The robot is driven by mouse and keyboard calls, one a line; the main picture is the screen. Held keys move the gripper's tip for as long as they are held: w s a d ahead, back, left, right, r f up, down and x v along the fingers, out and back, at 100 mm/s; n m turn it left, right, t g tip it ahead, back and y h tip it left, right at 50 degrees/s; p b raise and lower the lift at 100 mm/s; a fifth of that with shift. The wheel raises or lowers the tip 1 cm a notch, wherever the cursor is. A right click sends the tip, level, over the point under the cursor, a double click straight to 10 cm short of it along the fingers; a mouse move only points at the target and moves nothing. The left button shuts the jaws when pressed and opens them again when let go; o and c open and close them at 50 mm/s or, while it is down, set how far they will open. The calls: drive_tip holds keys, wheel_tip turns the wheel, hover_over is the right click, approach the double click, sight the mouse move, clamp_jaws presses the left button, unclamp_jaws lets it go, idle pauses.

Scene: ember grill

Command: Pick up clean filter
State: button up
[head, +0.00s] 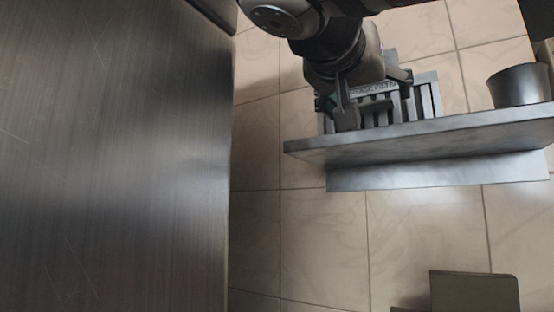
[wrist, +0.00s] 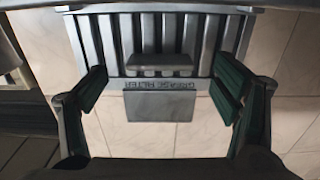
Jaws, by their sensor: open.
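The clean filter is a grey metal grease filter (wrist: 205,45) with upright slats. A strip lettered GREASE FILTER runs along its near edge, and a block-like handle (wrist: 155,64) stands out from it. In the head view the filter (head: 428,97) stands behind the steel shelf edge, partly hidden by my gripper (head: 376,97). In the wrist view my gripper (wrist: 161,78) is open, with one green-padded finger on each side of the handle. Clear gaps show between the fingers and the handle, and nothing is held.
A steel shelf (head: 430,138) lies just below the filter in the head view, with a round metal pot (head: 520,85) at its right. A large steel surface (head: 115,160) fills the left. A box-like object (head: 474,291) is at the lower right. Tiled floor (head: 320,240) between is clear.

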sight(371, 96)
drive_tip(key=shift+x, duration=1.45)
drive_tip(key=shift+c, duration=0.6)
drive_tip(key=c, duration=1.4)
drive_tip(key=shift+r, duration=0.1)
drive_tip(key=shift+c, duration=0.6)
